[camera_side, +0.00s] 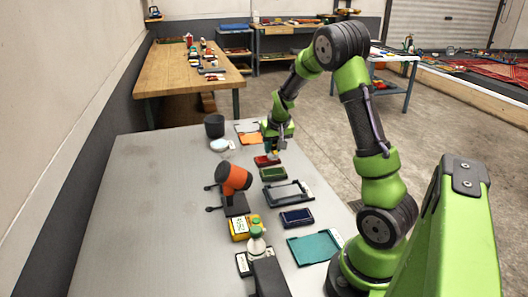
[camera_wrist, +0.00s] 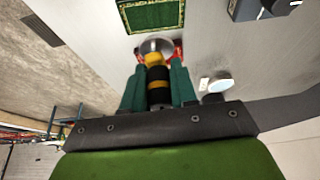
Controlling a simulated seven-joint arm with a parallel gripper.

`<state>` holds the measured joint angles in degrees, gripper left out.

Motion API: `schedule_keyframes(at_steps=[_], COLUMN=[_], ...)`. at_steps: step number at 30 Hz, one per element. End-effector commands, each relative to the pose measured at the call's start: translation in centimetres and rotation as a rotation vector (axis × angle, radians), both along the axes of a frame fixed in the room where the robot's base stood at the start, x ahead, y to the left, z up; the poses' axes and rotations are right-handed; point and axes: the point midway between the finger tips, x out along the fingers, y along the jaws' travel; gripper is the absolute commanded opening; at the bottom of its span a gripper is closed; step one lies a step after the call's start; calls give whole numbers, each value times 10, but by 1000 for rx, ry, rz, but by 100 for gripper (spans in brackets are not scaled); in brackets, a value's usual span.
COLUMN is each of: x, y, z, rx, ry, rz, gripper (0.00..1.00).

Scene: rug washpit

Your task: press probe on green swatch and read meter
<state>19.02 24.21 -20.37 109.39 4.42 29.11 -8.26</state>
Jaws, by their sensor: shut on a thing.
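My gripper (camera_side: 277,146) is at the far end of the grey table, above the red swatch. In the wrist view its teal fingers (camera_wrist: 157,88) are shut on the probe (camera_wrist: 158,74), a black and yellow banded cylinder with a round metal end. The probe's end covers most of the red swatch (camera_wrist: 178,50); I cannot tell whether they touch. The green swatch (camera_side: 273,174), dark-framed, lies flat just nearer the side camera than the red one (camera_side: 264,161). It also shows in the wrist view (camera_wrist: 150,14), apart from the probe. A yellow box with a pale face (camera_side: 240,229), possibly the meter, stands nearer; its reading is illegible.
An orange device on a stand (camera_side: 235,178) stands left of the swatches. A black cup (camera_side: 214,126) and white dish (camera_side: 219,145) are at the back left. The table's left side is clear.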

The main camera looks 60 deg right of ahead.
Motion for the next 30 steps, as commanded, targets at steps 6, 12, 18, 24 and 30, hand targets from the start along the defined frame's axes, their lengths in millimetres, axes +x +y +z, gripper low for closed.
schedule_keyframes(at_steps=[6, 12, 18, 24, 30], x=[0, 0, 0, 0, 0], y=[-1, -1, 0, 0, 0], z=[12, 13, 12, 12, 12], rx=[-1, -1, -1, -1, -1], ry=[0, 0, 0, 0, 0], rz=[-1, -1, -1, -1, 0], gripper=[0, 0, 0, 0, 0])
